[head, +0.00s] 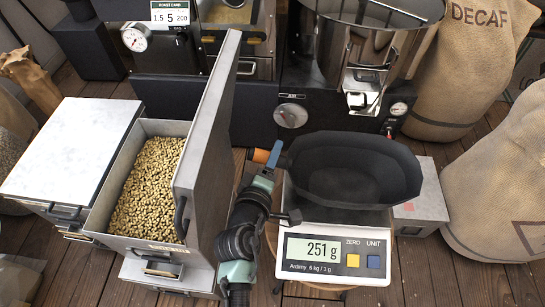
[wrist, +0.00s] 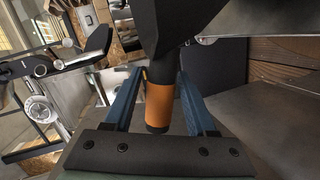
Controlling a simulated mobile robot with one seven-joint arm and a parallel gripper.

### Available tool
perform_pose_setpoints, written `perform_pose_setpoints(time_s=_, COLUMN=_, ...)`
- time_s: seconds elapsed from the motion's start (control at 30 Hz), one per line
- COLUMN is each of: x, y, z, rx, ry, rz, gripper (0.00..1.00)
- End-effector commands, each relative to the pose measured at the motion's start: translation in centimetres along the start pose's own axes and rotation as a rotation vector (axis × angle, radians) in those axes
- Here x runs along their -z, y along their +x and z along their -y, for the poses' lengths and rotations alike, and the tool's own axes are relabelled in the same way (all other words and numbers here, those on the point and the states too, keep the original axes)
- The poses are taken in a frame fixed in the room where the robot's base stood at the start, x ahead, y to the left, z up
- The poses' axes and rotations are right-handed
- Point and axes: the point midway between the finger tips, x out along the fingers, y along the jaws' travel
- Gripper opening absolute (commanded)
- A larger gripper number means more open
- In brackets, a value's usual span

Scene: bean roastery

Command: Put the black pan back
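The black pan (head: 355,172) is a wide, faceted dark bowl on the white scale (head: 336,247); its inside looks empty. Its handle points left and ends in an orange grip, which shows in the wrist view (wrist: 159,106). My gripper (head: 267,158) is at this handle, left of the pan. In the wrist view, my blue fingers (wrist: 162,78) stand on both sides of the handle and appear closed on it near their tips. The pan sits level. The scale display reads 251 g. The pan's underside and its contact with the scale are hidden.
Left of my arm stands an open metal bin (head: 158,243) of pale beans, its lid (head: 207,150) raised upright close to my gripper. A closed bin (head: 70,150) is farther left. A roaster with a steel drum (head: 360,45) stands behind. Sacks (head: 500,170) fill the right.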

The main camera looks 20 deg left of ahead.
Motion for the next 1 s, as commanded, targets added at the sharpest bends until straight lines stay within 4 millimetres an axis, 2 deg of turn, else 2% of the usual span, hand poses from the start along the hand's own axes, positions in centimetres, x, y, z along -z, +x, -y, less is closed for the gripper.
perform_pose_setpoints(time_s=0.33, x=0.0, y=-0.1, z=-0.1, rx=-0.001, ry=-0.001, rz=0.0, gripper=0.67)
perform_pose_setpoints(time_s=0.47, x=0.0, y=-1.0, z=0.0, rx=0.001, ry=-0.001, rz=0.0, gripper=0.67)
perform_pose_setpoints(time_s=1.0, x=0.0, y=-10.3, z=0.1, rx=0.002, ry=-0.001, rz=0.001, gripper=0.67)
